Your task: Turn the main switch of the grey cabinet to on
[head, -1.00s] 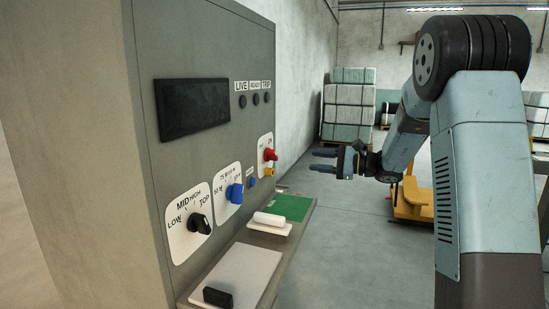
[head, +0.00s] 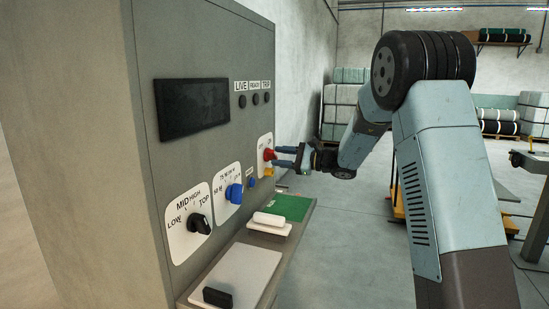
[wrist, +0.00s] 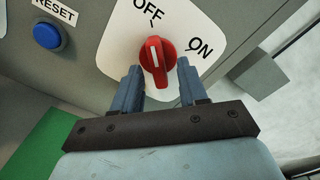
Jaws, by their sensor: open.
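The grey cabinet (head: 205,50) stands at the left in the head view. Its red main switch (head: 269,154) is on a white plate at the cabinet's right side. In the wrist view the red switch (wrist: 156,60) has a white mark pointing toward the OFF label, with the ON label to its right. My gripper (head: 284,156) is open in front of the switch. In the wrist view my gripper's fingers (wrist: 159,76) stand on either side of the red handle, with a gap showing near them. I cannot tell whether they touch it.
A blue RESET button (wrist: 47,35) is left of the switch. Black (head: 200,223) and blue (head: 234,193) knobs sit lower on the panel.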

